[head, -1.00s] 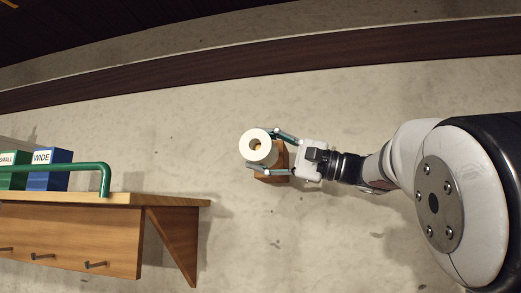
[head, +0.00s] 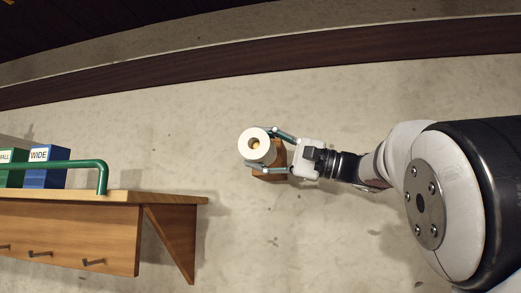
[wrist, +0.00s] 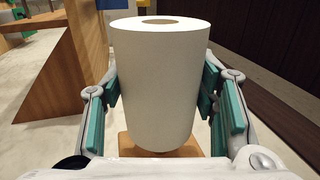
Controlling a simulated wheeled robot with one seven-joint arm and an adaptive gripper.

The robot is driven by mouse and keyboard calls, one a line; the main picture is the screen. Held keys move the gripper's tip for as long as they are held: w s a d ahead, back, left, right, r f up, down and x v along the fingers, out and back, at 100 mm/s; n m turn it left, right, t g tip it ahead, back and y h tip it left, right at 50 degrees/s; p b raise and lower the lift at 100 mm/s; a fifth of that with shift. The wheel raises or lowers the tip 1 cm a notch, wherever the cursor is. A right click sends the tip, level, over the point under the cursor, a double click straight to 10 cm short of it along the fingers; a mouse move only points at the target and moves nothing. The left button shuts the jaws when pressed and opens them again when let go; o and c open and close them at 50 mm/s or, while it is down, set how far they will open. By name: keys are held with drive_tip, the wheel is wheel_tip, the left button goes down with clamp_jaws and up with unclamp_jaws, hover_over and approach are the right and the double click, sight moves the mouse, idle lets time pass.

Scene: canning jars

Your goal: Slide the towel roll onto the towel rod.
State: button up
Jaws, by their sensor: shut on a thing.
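The white towel roll (head: 246,136) is in my gripper (head: 267,149), with its open end facing the head camera. In the wrist view the towel roll (wrist: 158,85) stands upright between the two teal finger pads of my gripper (wrist: 160,100), which are shut on its sides. A brown wooden block (head: 273,173) shows behind the roll, and part of it shows below the roll in the wrist view (wrist: 125,143). Something orange-tan shows inside the roll's hole. I cannot tell whether it is the towel rod, the core or the block behind.
A wooden shelf (head: 170,198) with pegs and a bracket is at the left. A green rail (head: 103,178) and blue and green boxes marked WIDE (head: 45,179) and SMALL (head: 10,180) are on it. Pale floor or wall surface is clear between shelf and roll.

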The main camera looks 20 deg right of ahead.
sight(275, 155)
drive_tip(key=shift+w+d, duration=0.45)
drive_tip(key=shift+w, duration=0.15)
drive_tip(key=shift+w+d+p, duration=0.35)
drive_tip(key=shift+w+d, duration=0.05)
drive_tip(key=shift+w, duration=0.15)
drive_tip(key=shift+w+d, duration=0.15)
drive_tip(key=shift+w, duration=0.05)
idle(0.8)
drive_tip(key=shift+w+d, duration=0.2)
drive_tip(key=shift+w, duration=0.05)
drive_tip(key=shift+w, duration=0.1)
idle(0.3)
drive_tip(key=o, duration=1.2)
drive_tip(key=shift+o, duration=0.2)
